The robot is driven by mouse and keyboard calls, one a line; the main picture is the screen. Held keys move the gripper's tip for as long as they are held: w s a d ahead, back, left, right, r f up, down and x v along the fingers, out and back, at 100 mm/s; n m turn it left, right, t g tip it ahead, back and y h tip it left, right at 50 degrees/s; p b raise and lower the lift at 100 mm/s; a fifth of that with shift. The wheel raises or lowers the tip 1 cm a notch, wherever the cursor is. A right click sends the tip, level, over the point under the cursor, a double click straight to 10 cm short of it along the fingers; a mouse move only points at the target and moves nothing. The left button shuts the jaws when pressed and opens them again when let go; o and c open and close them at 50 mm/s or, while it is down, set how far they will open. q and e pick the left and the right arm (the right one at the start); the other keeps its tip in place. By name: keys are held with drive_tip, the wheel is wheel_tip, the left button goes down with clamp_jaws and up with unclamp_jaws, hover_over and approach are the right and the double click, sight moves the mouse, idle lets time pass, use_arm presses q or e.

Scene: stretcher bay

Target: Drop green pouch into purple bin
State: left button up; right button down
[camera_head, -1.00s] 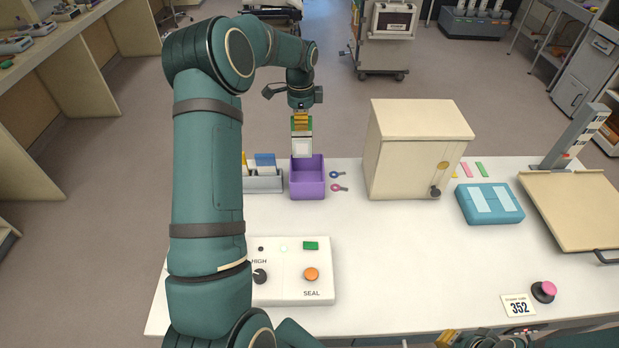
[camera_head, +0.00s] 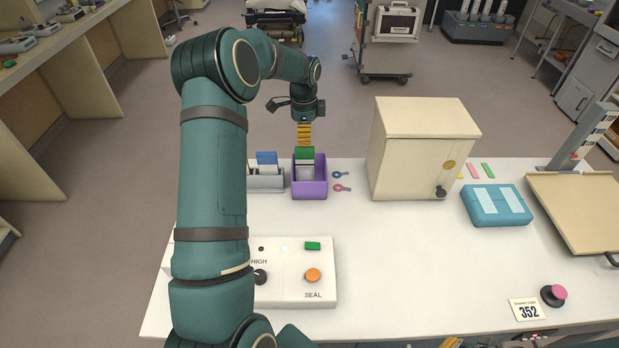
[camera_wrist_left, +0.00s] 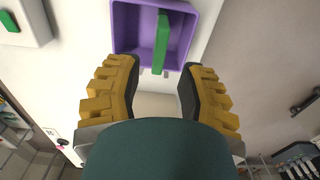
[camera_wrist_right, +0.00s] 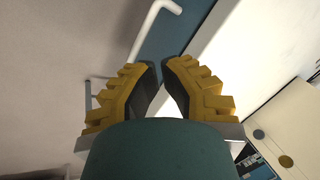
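The purple bin (camera_head: 309,190) stands near the far edge of the white table. My left gripper (camera_head: 304,146) points down just above the pouch. In the left wrist view its yellow fingers (camera_wrist_left: 162,75) are spread, with a gap on both sides of the pouch (camera_wrist_left: 162,42), which lies beyond the tips inside the bin (camera_wrist_left: 128,28). In the right wrist view my right gripper's fingertips (camera_wrist_right: 160,64) are almost together, with nothing seen between them.
A grey rack (camera_head: 266,182) with blue and other cards stands left of the bin. Two small keys (camera_head: 341,175) and a cream cabinet (camera_head: 420,150) are to its right. A control panel (camera_head: 290,285) is nearer. The front middle of the table is clear.

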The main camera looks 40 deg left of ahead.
use_arm(q)
wheel_tip(320, 180, up, 12)
idle(0.6)
drive_tip(key=shift+f, duration=0.1)
idle(0.4)
